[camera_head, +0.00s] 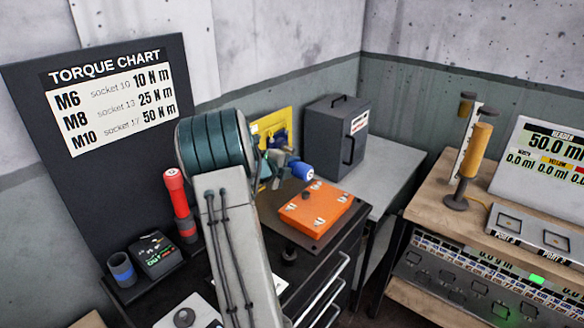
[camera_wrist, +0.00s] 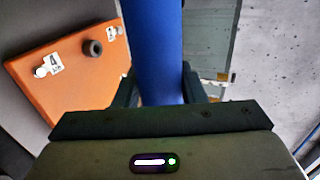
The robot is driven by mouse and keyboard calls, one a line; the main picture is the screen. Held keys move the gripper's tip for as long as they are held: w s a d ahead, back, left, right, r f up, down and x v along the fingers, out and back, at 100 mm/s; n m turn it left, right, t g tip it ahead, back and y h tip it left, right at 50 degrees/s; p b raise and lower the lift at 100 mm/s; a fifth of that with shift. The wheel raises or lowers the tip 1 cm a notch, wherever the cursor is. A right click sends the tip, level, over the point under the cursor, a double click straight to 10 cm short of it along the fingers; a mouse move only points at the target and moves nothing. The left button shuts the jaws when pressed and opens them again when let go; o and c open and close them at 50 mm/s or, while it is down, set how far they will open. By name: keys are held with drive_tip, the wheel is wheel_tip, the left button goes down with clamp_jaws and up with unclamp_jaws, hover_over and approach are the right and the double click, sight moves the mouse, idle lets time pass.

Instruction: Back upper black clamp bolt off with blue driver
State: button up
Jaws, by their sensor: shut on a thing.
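My gripper (camera_head: 278,166) is raised above the back of the black tool cabinet, beside the orange block. It is shut on the blue driver (camera_head: 300,171), whose rounded blue end points right in the head view. In the wrist view the blue driver (camera_wrist: 154,45) runs upward between my gripper's two dark fingers (camera_wrist: 160,88). The orange block (camera_head: 316,207) lies below, with several white tags on top. In the wrist view the orange block (camera_wrist: 72,75) shows a dark round ring-like piece (camera_wrist: 93,48). I cannot make out a black clamp bolt.
A yellow panel (camera_head: 266,127) stands behind my gripper, and a dark grey box (camera_head: 337,136) stands on the bench behind. A red-topped tool (camera_head: 177,195), a small black device (camera_head: 155,254) and a dark cup (camera_head: 122,268) are at left. A wooden bench (camera_head: 436,205) is at right.

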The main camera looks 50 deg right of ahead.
sight(299, 173)
drive_tip(key=shift+w+a+r, duration=0.1)
drive_tip(key=shift+w+r, duration=0.1)
drive_tip(key=shift+s+f+b, duration=0.15)
drive_tip(key=shift+s+b, duration=0.7)
drive_tip(key=shift+s, duration=0.1)
drive_tip(key=shift+s+b, duration=0.75)
drive_tip(key=shift+s, duration=0.9)
